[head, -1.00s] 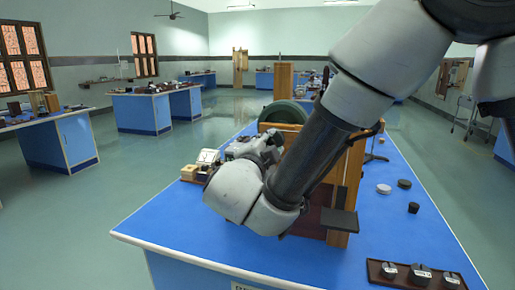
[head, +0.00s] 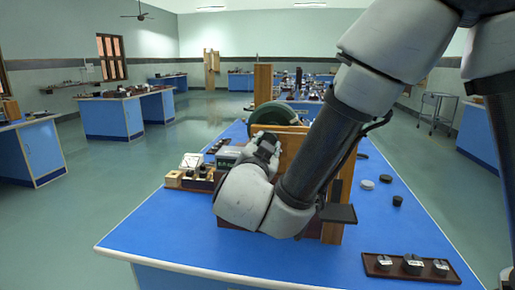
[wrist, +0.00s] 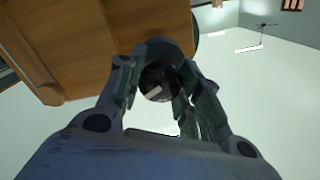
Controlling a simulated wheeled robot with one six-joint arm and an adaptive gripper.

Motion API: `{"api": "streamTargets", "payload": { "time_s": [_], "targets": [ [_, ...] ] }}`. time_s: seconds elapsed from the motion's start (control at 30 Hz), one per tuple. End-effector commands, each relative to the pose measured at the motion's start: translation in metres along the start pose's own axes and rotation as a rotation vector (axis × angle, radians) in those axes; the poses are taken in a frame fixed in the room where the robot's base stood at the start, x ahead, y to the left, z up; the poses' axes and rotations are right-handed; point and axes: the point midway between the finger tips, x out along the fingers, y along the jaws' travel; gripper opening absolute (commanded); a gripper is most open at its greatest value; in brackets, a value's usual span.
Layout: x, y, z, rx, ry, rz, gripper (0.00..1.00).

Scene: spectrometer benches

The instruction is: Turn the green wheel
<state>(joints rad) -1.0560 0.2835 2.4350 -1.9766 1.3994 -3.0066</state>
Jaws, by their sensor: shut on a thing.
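The dark green wheel (head: 275,112) stands on the far side of a wooden frame on the blue bench. In the head view its upper rim shows, and my arm and the frame hide the rest. My gripper (head: 266,146) is in front of and just below the wheel in that view. In the wrist view my gripper (wrist: 160,84) has its fingers closed around a dark round knob (wrist: 158,80). The knob looks like the wheel's handle, but its join to the wheel is hidden. A dark rounded edge, probably the wheel's rim, shows beside the wooden frame there.
The wooden frame (head: 291,140) stands close beside my gripper. Small instruments (head: 195,170) sit to its left on the bench (head: 165,225). A brown tray (head: 400,275) with several metal weights lies at the front right. Small dark and white discs lie at the right.

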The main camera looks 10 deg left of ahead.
Motion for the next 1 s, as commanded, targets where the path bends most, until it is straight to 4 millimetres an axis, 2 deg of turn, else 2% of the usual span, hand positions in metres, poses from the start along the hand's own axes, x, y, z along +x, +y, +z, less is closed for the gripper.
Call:
{"api": "streamTargets", "payload": {
  "time_s": [0.4, 0.43, 0.53, 0.87, 1.0],
  "targets": [
    [0.0, 0.004, 0.001, -0.011, -0.005, 0.005, 0.0],
    [0.0, 0.004, 0.001, -0.011, -0.005, 0.005, 0.4],
    [0.0, 0.004, 0.001, -0.01, -0.004, 0.004, 0.58],
    [-0.001, 0.002, 0.0, -0.007, -0.002, 0.002, 0.58],
    [-0.015, 0.001, 0.001, -0.006, -0.004, -0.002, 0.58]
  ]
}}
